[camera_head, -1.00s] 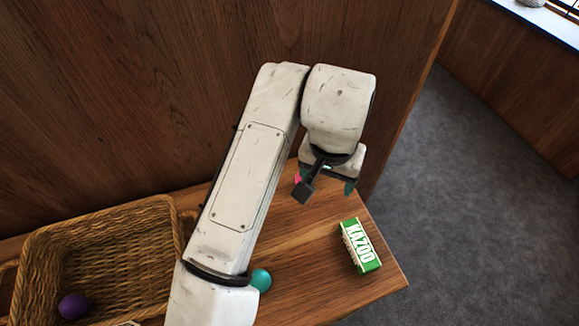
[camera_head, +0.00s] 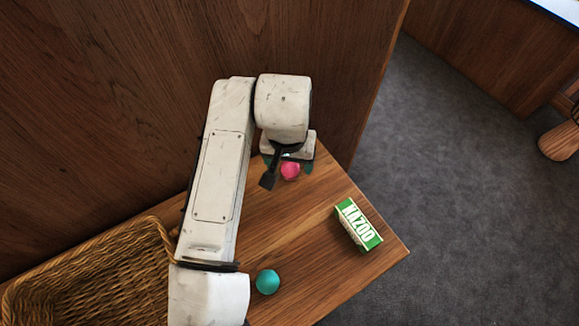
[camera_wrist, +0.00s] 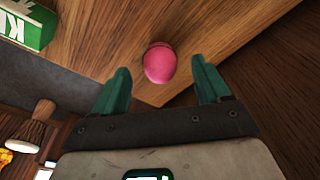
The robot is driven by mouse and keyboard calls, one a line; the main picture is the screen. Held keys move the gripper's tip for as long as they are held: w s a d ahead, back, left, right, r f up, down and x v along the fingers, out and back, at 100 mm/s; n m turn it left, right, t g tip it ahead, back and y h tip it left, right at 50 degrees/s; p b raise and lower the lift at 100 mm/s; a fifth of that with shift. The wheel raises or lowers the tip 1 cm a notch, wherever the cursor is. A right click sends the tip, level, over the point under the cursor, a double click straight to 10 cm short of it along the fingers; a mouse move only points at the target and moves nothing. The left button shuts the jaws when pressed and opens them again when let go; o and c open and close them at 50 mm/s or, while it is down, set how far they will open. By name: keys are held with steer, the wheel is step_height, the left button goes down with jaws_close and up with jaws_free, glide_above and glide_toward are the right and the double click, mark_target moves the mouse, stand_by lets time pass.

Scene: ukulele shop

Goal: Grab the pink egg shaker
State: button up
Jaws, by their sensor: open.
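The pink egg shaker (camera_head: 290,171) lies on the wooden table near its back edge, just beyond my gripper in the head view. In the wrist view the pink egg shaker (camera_wrist: 160,63) sits ahead of the two green fingertips, between their lines. My gripper (camera_wrist: 160,88) is open and empty, with one finger on each side and clear space to the egg. In the head view my gripper (camera_head: 288,165) is partly hidden by my wrist.
A green and white kazoo box (camera_head: 358,225) lies to the right on the table (camera_head: 300,235). A teal egg (camera_head: 267,281) lies nearer the front. A wicker basket (camera_head: 95,265) stands at the left. A wooden panel (camera_head: 150,90) rises behind the table.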

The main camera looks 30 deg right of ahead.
mark_target(290, 167)
steer(key=f, duration=0.4)
steer(key=shift+w+d, duration=0.3)
steer(key=shift+w, duration=0.05)
steer(key=shift+c, duration=0.2)
steer(key=shift+r, duration=0.1)
steer(key=c, duration=1.1)
